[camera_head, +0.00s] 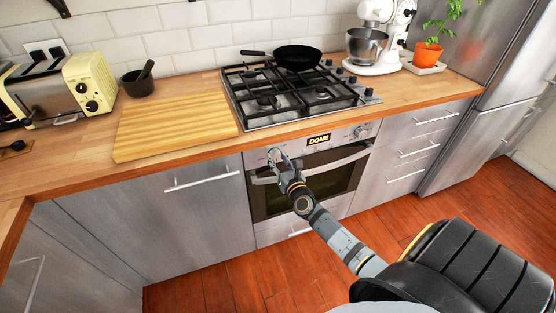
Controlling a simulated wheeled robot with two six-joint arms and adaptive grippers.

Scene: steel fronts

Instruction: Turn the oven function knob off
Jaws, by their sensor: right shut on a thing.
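The oven (320,178) is built in under the gas hob, with a steel control panel and a display reading "DONE" (318,140). My right gripper (275,158) is at the left end of this panel, shut on the oven function knob. The fingers hide most of that knob, so I cannot tell which way it points. Another knob (361,131) shows at the right end of the panel. My left gripper is not in view.
The oven door handle (340,160) runs just below the panel, close to my right gripper. The hob (300,95) carries a black pan (298,57). A wooden board (175,124) lies left of the hob. The floor in front is clear.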

